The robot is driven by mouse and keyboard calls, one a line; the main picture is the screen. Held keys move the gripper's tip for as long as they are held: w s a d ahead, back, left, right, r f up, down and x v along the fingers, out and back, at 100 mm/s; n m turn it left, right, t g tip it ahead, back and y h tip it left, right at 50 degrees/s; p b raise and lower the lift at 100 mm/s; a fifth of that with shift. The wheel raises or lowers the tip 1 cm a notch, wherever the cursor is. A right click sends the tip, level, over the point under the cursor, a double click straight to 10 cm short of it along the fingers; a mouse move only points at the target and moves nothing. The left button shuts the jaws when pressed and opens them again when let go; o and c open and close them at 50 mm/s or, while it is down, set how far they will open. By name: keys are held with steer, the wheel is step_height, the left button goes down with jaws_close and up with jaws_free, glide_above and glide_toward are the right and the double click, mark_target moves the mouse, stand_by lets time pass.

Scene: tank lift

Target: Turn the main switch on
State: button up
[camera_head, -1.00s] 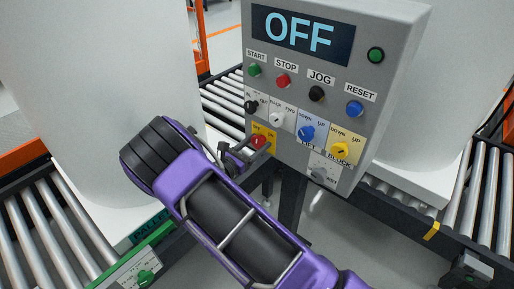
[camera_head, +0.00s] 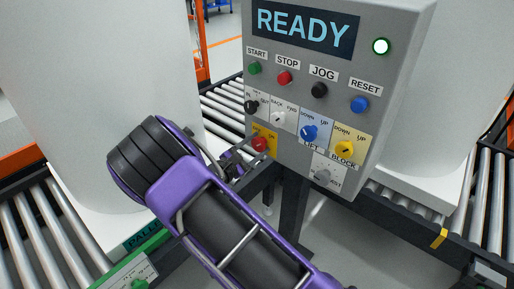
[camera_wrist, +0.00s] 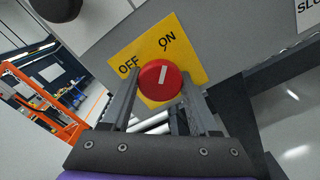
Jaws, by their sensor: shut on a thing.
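The main switch is a red round knob (camera_wrist: 160,80) with a white mark, on a yellow plate (camera_wrist: 187,55) lettered OFF and ON. In the wrist view its mark points up, towards ON. The knob also shows low on the control box in the head view (camera_head: 260,144). My gripper (camera_head: 240,158) is at the knob, with one finger on each side of it in the wrist view (camera_wrist: 159,92), shut on it.
The grey control box (camera_head: 398,75) carries several other buttons and knobs close to my gripper, including a blue LIFT knob (camera_head: 308,132) and a yellow BLOCK knob (camera_head: 344,149). Large white cylinders stand left (camera_head: 90,90) and right (camera_head: 435,100), by roller conveyors (camera_head: 25,225).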

stand_by(0.4)
steer(key=o, duration=1.4)
steer(key=p+v, duration=0.1)
steer(key=v, duration=1.6)
steer(key=shift+s+a, duration=0.2)
